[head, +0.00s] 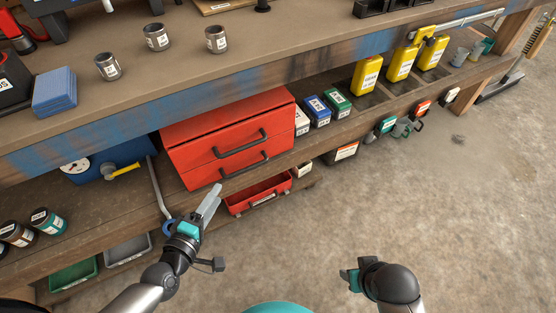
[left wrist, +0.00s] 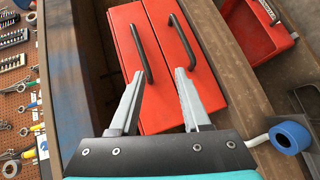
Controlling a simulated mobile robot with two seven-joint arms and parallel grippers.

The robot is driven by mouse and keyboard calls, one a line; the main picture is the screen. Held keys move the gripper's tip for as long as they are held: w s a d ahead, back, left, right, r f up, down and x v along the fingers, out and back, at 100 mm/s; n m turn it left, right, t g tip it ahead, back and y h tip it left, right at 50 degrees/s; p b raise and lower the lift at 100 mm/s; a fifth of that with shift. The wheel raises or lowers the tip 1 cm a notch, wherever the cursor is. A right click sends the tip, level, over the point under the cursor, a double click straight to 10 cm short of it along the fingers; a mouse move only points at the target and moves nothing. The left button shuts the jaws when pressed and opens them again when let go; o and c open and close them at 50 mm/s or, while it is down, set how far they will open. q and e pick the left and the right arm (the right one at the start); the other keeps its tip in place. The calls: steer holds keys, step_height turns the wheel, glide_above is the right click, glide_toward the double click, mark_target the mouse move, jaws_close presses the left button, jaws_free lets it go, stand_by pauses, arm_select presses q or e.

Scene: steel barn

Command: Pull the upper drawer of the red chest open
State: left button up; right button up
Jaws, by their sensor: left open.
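The red chest (head: 185,150) stands on the shelf under the workbench, and it also shows in the left wrist view (left wrist: 122,30). Its upper drawer has a black bar handle (head: 242,145), and a second black handle (head: 245,166) is on the lower drawer. Both drawers look shut. My left gripper (head: 213,192) is open and empty, in front of and below the chest. In the left wrist view its fingers (left wrist: 159,74) point at the drawer fronts, and the upper handle (left wrist: 142,48) shows between them, apparently not gripped. My right gripper (head: 351,277) is at the lower right, its fingers hidden.
A red open box (head: 259,206) sits below the chest. The workbench edge (head: 95,130) overhangs the shelf. Small blue and green boxes (head: 317,111) stand right of the chest.

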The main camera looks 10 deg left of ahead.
mark_target(241, 147)
arm_select(q)
steer(key=shift+w+d+n+t+b, duration=0.25)
steer(key=shift+w+d+n+b, duration=0.5)
steer(key=shift+w, duration=1.9)
steer(key=shift+w+d+n+t+b, duration=0.2)
steer(key=shift+w+d+b, duration=0.6)
steer(key=shift+w, duration=1.85)
steer(key=shift+w+d+n+t+b, duration=0.4)
steer(key=shift+w+b, duration=0.8)
steer(key=shift+w, duration=1.45)
arm_select(e)
step_height(241, 147, up, 6)
steer(key=w+a+t, duration=0.1)
steer(key=t, duration=0.1)
steer(key=shift+w+a+r+y, duration=0.15)
steer(key=shift+w+r+y, duration=0.1)
steer(key=shift+w+y, duration=0.1)
arm_select(q)
steer(key=shift+a, duration=0.1)
steer(key=shift+c, duration=0.4)
jaws_close()
